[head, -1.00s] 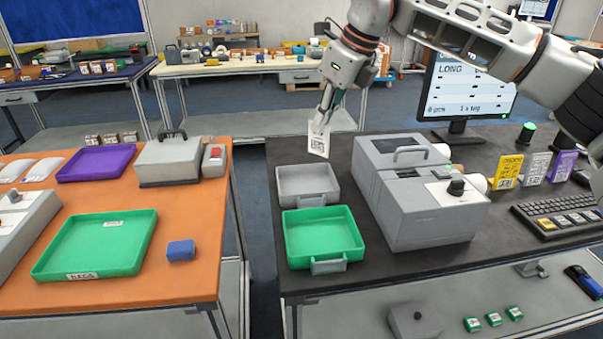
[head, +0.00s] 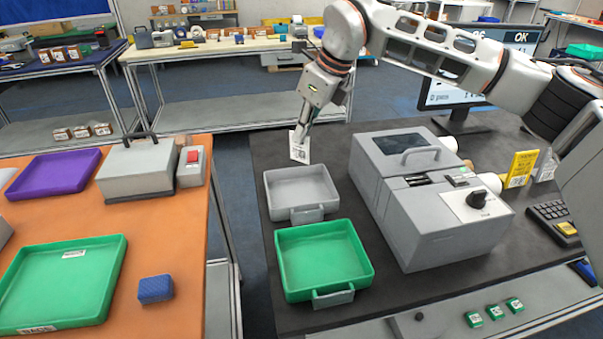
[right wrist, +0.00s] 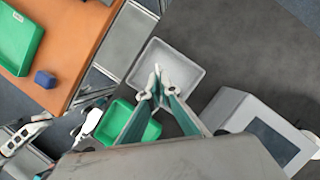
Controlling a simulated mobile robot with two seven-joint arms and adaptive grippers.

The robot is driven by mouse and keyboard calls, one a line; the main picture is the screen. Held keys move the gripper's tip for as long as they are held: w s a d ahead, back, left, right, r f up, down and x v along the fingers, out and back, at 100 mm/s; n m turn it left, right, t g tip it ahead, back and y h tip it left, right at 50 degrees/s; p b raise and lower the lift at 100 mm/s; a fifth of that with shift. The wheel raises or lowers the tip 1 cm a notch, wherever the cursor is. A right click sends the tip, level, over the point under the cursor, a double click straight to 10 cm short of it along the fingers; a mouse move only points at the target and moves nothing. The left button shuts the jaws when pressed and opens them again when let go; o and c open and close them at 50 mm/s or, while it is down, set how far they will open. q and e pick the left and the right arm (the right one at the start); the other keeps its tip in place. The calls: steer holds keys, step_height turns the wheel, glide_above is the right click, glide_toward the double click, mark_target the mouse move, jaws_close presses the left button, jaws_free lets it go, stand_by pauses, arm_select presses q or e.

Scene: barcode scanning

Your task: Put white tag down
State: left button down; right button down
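The white tag (head: 299,149), with dark print on it, is held upright in my right gripper (head: 303,131). The gripper's fingers are closed on the tag, and it is in the air behind and above the grey tray (head: 271,192) on the dark table. In the right wrist view, the closed fingertips (right wrist: 157,76) appear over the grey tray (right wrist: 196,80); the tag is nearly edge-on there and hard to make out. The grey tray looks empty. My left gripper does not show in the head view.
An empty green tray (head: 323,255) stands in front of the grey tray. A large grey machine (head: 431,215) stands to their right. Yellow (head: 521,168) and grey tags stand further right. The orange table (head: 150,225) lies left, across a gap.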

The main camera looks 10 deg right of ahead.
step_height(320, 180, down, 11)
steer(key=shift+f, duration=0.1)
stand_by(0.4)
steer(key=shift+f, duration=0.1)
steer(key=c, duration=2.3)
jaws_free()
steer(key=shift+w, duration=0.1)
steer(key=v, duration=1.2)
